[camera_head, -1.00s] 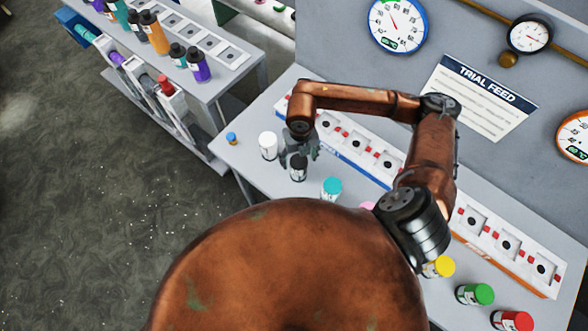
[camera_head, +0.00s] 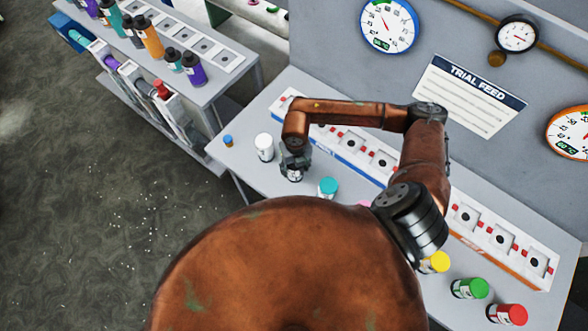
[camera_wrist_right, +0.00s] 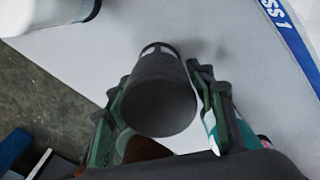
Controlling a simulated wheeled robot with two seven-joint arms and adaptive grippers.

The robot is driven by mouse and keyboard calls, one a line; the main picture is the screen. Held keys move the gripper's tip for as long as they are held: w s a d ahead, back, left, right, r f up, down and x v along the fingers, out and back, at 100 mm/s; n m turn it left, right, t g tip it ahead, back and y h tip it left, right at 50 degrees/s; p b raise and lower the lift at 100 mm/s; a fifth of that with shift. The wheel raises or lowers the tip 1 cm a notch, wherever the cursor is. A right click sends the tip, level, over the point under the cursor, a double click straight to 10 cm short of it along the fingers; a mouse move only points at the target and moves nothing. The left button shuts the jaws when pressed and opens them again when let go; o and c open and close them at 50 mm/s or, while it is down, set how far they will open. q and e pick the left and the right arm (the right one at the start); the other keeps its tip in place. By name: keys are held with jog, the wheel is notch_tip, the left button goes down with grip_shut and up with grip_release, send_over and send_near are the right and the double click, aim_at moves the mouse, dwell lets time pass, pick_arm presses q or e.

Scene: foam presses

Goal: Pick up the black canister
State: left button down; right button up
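The black canister (camera_wrist_right: 160,95) stands on the table, and in the wrist view its dark lid faces the camera. My right gripper (camera_wrist_right: 158,75) has one finger on each side of it, with narrow gaps between fingers and canister. In the head view, my right gripper (camera_head: 294,162) covers most of the black canister (camera_head: 294,177), and only its lower part shows. The canister seems to rest on the table. My left gripper is not in view.
A white canister (camera_head: 264,146) stands close to the left of the gripper, and a teal-lidded one (camera_head: 328,187) to its right. Behind runs a white rack (camera_head: 350,146) with square slots. Yellow (camera_head: 437,261), green (camera_head: 471,288) and red (camera_head: 507,314) canisters stand further right.

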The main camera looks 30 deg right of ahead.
jog(key=c, duration=0.9)
jog(key=shift+r, duration=0.1)
